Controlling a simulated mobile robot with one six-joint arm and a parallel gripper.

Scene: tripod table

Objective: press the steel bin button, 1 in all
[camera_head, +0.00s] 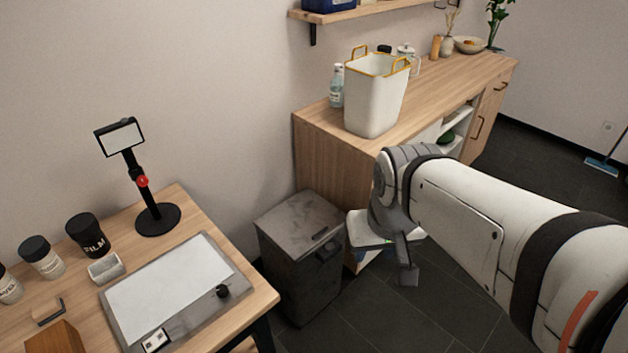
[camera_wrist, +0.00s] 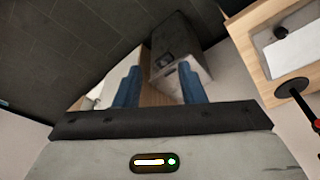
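The steel bin (camera_head: 298,262) is a dark grey box with a flat lid, standing on the floor between the desk and the wooden cabinet. A small dark button (camera_head: 328,250) sits at the lid's front edge. In the wrist view the bin (camera_wrist: 192,62) is beyond my fingertips, with a dark button-like part (camera_wrist: 165,60) on it. My gripper (camera_wrist: 160,80) is open, its two blue fingers apart with nothing held between them. In the head view my gripper (camera_head: 408,268) hangs right of the bin, apart from it and partly hidden by my arm.
The desk (camera_head: 258,290) at left holds a light pad (camera_head: 170,290), a phone stand (camera_head: 158,218) and jars. The wooden cabinet (camera_head: 335,155) behind the bin carries a white basket (camera_head: 375,100). Dark tiled floor (camera_head: 400,320) is open in front of the bin.

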